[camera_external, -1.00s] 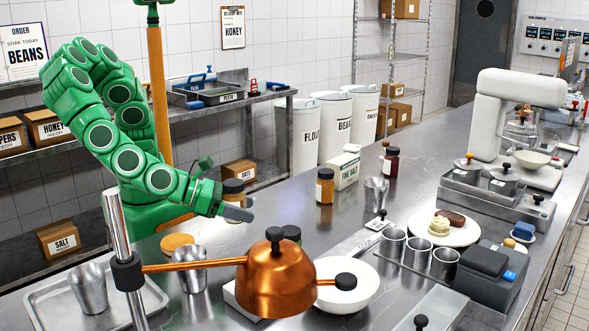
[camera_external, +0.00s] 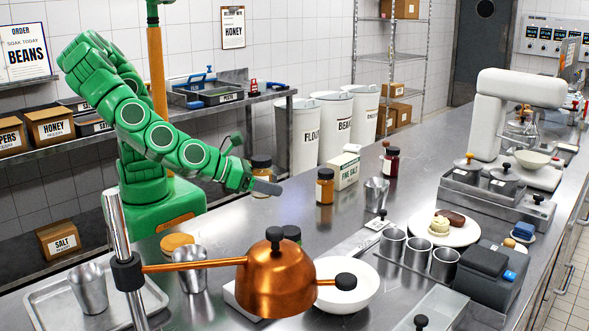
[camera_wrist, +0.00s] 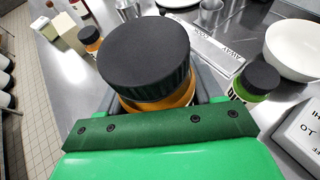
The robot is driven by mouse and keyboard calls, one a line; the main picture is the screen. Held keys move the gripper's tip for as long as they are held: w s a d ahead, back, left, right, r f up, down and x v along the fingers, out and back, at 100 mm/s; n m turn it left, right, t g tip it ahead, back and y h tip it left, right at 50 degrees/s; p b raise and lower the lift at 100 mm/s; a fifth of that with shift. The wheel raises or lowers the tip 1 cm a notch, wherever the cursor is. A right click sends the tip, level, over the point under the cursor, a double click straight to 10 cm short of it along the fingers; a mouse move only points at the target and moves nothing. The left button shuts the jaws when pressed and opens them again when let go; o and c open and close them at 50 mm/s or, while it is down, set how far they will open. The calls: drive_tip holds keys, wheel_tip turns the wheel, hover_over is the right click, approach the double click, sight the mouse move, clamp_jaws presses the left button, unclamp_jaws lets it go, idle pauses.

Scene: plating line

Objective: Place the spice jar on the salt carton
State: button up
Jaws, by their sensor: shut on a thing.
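My gripper (camera_external: 265,187) is shut on the spice jar (camera_external: 261,171), which has a black lid and amber contents. The jar is roughly upright, its lower part partly hidden by the finger. In the wrist view the jar's wide black lid (camera_wrist: 145,55) fills the upper middle. The white and green salt carton (camera_external: 345,172), marked FINE SALT, stands upright on the counter. The carton is to the right of my gripper in the external view, apart from it.
An orange jar with a dark lid (camera_external: 325,187) stands between my gripper and the carton. A dark red jar (camera_external: 391,163) and a metal cup (camera_external: 376,190) stand past the carton.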

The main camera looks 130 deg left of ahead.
drive_tip(key=s+a+r+n+g+y, duration=0.1)
drive_tip(key=s+a+r+n+g, duration=0.15)
drive_tip(key=s+a, duration=0.6)
drive_tip(key=s+a+r+n+g, duration=0.1)
drive_tip(key=s+a+r, duration=0.25)
drive_tip(key=a, duration=0.95)
drive_tip(key=s+a+r+n+g+y, duration=0.15)
drive_tip(key=s+a+r, duration=0.3)
drive_tip(key=a, duration=0.65)
hover_over(347, 158)
drive_tip(key=shift+h, duration=0.25)
drive_tip(key=shift+s+f, duration=0.1)
drive_tip(key=shift+f, duration=5.1)
drive_tip(key=shift+a+f, duration=0.1)
drive_tip(key=shift+f, duration=1.45)
drive_tip(key=shift+f, duration=0.15)
drive_tip(key=o, duration=1.2)
drive_tip(key=shift+o, duration=0.2)
drive_tip(key=shift+r, duration=0.2)
